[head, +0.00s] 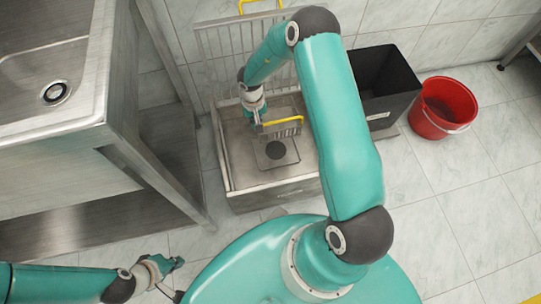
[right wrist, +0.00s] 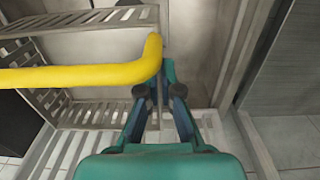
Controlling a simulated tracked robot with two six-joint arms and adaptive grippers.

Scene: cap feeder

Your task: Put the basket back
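The small slatted basket (head: 285,131) with a yellow handle is inside the open steel tank in the head view. One fingertip is hidden behind the handle. In the head view my right gripper (head: 256,113) is small and partly covered. My left gripper (head: 172,264) is low at the left, away from the basket; its finger opening is unclear.
The steel tank (head: 226,160) stands on the tiled floor, with an upright grille (head: 222,42) with a yellow handle behind it. A black bin (head: 398,98) and red bucket (head: 428,122) stand to the right. A steel sink table (head: 70,140) is close on the left.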

